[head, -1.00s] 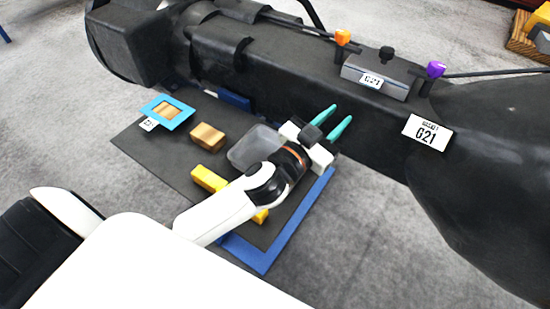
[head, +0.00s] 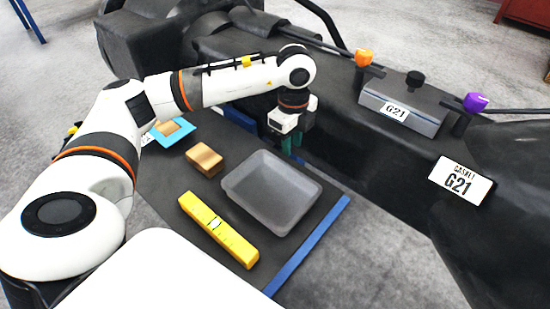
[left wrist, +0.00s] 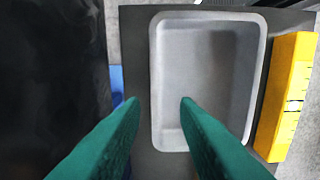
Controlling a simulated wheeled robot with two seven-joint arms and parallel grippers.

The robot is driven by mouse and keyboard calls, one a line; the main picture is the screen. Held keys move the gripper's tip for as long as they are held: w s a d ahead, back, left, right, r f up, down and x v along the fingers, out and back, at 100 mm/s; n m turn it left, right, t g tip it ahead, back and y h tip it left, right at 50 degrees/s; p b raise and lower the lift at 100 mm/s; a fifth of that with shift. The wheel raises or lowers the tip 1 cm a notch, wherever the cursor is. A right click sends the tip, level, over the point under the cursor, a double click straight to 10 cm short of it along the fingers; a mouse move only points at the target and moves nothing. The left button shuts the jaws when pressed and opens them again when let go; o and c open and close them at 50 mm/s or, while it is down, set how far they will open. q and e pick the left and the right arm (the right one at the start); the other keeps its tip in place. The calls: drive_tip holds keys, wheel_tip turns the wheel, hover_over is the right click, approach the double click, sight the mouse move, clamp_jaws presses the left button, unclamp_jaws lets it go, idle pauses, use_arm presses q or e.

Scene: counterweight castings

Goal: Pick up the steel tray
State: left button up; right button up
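The steel tray (head: 270,195) is a shallow, empty grey tray with rounded corners, lying on the dark work surface in the head view. It also shows in the left wrist view (left wrist: 190,75). My left gripper (head: 292,145) points down at the tray's far edge, its teal fingers partly hidden by the hand. In the left wrist view the fingers (left wrist: 160,103) are apart, with one long rim of the tray between the tips in the picture. Nothing is held, and I cannot tell their height above the rim. My right gripper is not in view.
A yellow level (head: 218,230) and a wooden block (head: 205,160) lie beside the tray. A big black casting (head: 345,130) rises close behind my left gripper, bearing a grey block labelled G21 (head: 400,108). A blue strip (head: 308,245) edges the surface.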

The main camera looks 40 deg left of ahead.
use_arm(q)
drive_tip(key=p, duration=0.2)
hover_over(290, 170)
wheel_tip(290, 170, down, 5)
drive_tip(key=shift+s+f, duration=0.15)
drive_tip(key=shift+f, duration=0.55)
drive_tip(key=f, duration=0.1)
drive_tip(key=f+p, duration=0.1)
drive_tip(key=f, duration=0.2)
drive_tip(key=shift+w+a+f+p, duration=0.1)
drive_tip(key=shift+w+f+p, duration=0.05)
drive_tip(key=shift+w+p, duration=0.15)
drive_tip(key=shift+f, duration=0.45)
clamp_jaws()
